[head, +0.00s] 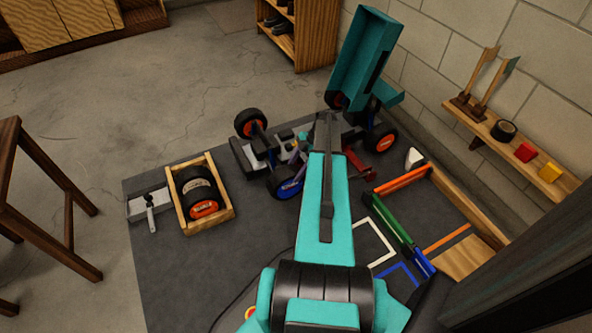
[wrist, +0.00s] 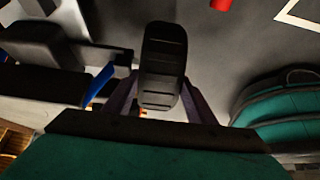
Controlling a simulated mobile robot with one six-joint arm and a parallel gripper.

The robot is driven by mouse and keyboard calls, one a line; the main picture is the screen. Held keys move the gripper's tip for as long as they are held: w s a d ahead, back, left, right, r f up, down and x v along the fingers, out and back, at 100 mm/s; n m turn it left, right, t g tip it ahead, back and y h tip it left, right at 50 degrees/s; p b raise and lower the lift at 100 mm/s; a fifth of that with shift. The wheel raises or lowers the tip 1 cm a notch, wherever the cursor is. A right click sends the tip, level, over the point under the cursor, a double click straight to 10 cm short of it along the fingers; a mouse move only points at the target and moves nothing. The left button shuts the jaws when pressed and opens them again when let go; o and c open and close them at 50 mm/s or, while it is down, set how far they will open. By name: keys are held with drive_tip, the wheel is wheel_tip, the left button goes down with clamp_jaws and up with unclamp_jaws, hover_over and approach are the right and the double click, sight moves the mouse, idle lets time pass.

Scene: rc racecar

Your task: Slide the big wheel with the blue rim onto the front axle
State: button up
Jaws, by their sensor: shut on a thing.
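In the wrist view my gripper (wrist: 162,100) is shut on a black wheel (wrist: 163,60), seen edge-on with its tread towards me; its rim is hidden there. In the head view the big wheel with the blue rim (head: 287,188) is at the near side of the car, and it appears to be the held one. The car's dark parts and a blue piece (wrist: 99,82) lie just left of the wheel in the wrist view. The front axle's end is not clear, and I cannot tell whether the wheel is around it. My arm hides part of the car.
A wooden tray (head: 228,212) with black, orange-rimmed wheels stands left on the dark mat (head: 165,275). Orange-rimmed wheels (head: 380,138) are also at the car. A green and orange divider lies to the right, by the wall. A wooden stool (head: 50,160) stands far left.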

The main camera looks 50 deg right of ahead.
drive_tip(key=shift+w+d, duration=0.3)
drive_tip(key=shift+w, duration=0.35)
drive_tip(key=shift+w+d, duration=0.25)
drive_tip(key=shift+w, duration=0.4)
idle(0.5)
drive_tip(key=o, duration=1.6)
drive_tip(key=shift+r+p, duration=0.1)
drive_tip(key=shift+p, duration=0.2)
drive_tip(key=p+v, duration=0.4)
drive_tip(key=v, duration=0.9)
drive_tip(key=shift+s+d+r, duration=0.1)
drive_tip(key=shift+d+r, duration=0.05)
drive_tip(key=shift+r, duration=0.1)
